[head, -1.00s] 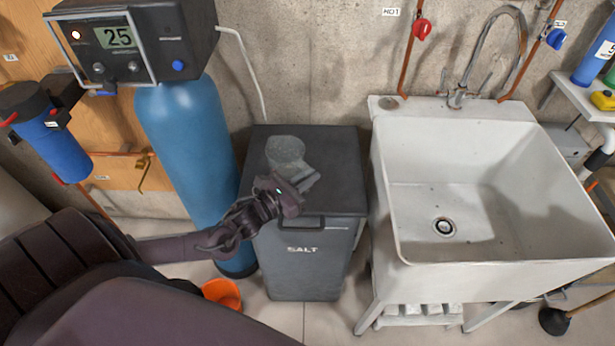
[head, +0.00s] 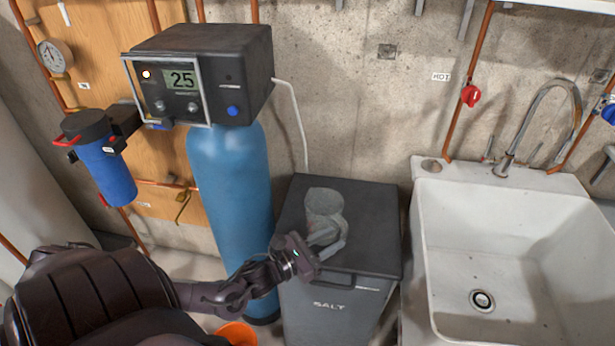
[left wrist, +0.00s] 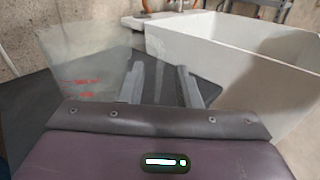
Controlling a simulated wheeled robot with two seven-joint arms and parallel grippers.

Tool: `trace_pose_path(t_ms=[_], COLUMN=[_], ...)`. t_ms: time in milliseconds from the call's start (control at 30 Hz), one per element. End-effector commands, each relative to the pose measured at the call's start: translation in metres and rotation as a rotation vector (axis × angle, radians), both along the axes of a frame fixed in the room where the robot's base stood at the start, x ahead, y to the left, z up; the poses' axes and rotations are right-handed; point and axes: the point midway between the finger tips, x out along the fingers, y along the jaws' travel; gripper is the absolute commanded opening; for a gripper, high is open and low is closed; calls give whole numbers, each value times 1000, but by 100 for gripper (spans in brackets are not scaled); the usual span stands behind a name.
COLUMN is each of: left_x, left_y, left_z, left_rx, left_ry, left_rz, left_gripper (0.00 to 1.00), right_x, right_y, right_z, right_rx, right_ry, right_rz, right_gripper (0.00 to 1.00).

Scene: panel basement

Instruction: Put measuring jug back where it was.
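The measuring jug (head: 324,203) is a clear, greyish vessel standing upright on the dark lid of the salt bin (head: 366,230). In the left wrist view the jug (left wrist: 88,72), with red markings, is at the left. My left gripper (head: 334,238) is just in front of the jug, low over the lid. My right gripper is not in view.
A blue softener tank (head: 230,180) with a control head stands left of the bin. A white sink (head: 440,265) stands close on the right. An orange bucket (head: 236,334) is on the floor below my left arm. A blue filter (head: 106,175) hangs on the wooden panel.

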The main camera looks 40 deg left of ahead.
Motion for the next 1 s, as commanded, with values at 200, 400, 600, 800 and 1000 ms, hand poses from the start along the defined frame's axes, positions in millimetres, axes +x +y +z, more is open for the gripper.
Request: trace_pose_path(t_ms=[200,400,600,800,1000], left_x=[-43,-66,-72,-72,-72], left_y=[11,18,20,20,20], left_z=[-1,0,1,1,1], left_rx=[1,0,-2,-1,-1], left_ry=[4,1,-3,-3,-2], left_rz=[-2,-1,-1,0,0], left_gripper=[30,30,30,30,30], right_x=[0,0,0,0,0], right_y=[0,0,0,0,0], right_z=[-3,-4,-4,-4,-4], right_rx=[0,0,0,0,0], right_ry=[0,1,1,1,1], right_rz=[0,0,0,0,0], right_gripper=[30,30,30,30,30])
